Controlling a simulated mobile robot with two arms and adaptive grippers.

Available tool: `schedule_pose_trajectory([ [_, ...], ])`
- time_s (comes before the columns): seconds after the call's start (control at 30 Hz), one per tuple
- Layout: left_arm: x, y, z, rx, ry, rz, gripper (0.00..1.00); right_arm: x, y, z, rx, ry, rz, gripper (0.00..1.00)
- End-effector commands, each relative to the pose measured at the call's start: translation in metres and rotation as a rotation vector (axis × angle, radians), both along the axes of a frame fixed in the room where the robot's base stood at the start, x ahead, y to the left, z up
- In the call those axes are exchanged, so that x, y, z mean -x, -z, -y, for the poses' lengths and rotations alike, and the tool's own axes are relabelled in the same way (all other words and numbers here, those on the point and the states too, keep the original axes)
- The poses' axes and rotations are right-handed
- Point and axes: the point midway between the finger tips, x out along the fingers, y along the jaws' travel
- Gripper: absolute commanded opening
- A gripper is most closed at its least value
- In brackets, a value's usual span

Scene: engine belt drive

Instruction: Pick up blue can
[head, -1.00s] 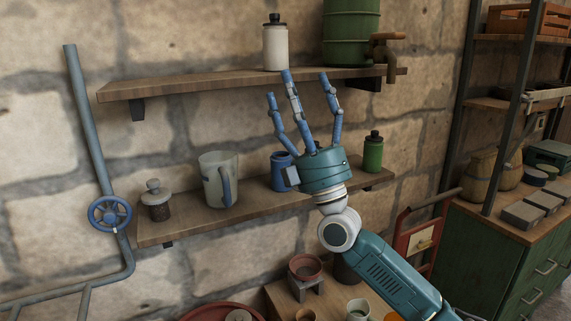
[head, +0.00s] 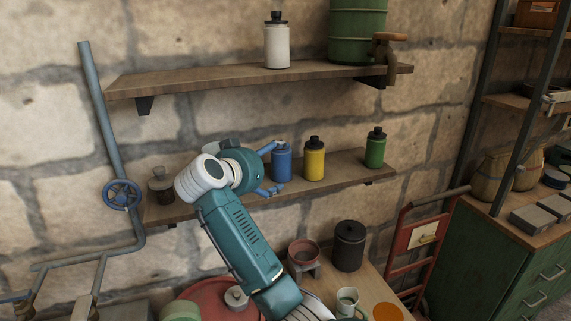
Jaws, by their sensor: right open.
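The blue can (head: 282,163) stands upright on the lower wooden shelf (head: 342,171), left of a yellow can. My right gripper (head: 276,168) is at the can's left side, with its blue fingers reaching to the right. One finger shows near the can's top and another near its base. The gripper is open; whether any finger touches the can I cannot tell. My right wrist and forearm hide part of the shelf to the left. My left gripper is not in view.
The yellow can (head: 314,160) stands close on the right, and a green can (head: 375,148) farther right. A jar (head: 161,186) is at the shelf's left end. The upper shelf (head: 240,79) overhangs, holding a white bottle (head: 276,42) and a green drum (head: 356,32).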

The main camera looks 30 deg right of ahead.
Motion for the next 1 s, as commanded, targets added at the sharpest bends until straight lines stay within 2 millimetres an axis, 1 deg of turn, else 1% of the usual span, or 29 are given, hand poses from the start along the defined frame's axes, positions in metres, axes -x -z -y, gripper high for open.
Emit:
schedule_pose_trajectory([
  [0.03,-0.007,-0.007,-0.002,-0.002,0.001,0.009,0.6,-0.003,-0.001,0.009,0.002,0.005,-0.001,0.86],
  [0.1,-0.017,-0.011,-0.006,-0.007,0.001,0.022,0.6,-0.008,0.002,0.017,0.005,0.003,0.003,0.86],
  [0.2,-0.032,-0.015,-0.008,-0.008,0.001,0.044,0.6,-0.014,0.004,0.025,0.005,0.001,0.01,0.86],
  [0.3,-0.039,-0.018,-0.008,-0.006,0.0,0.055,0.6,-0.017,0.005,0.029,0.006,0.002,0.012,0.86],
  [0.37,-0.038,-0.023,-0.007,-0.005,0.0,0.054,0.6,-0.02,0.005,0.033,0.006,0.001,0.013,0.86],
  [0.53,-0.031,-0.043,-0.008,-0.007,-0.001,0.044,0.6,-0.035,0.009,0.051,0.007,0.0,0.019,0.86],
  [0.7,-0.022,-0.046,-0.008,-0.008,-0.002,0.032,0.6,-0.045,0.015,0.063,0.006,-0.003,0.03,0.86],
  [0.97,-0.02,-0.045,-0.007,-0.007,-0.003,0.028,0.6,-0.046,0.017,0.064,0.005,-0.005,0.033,0.86],
  [1.0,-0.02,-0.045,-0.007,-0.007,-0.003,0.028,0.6,-0.046,0.017,0.064,0.005,-0.005,0.033,0.78],
])
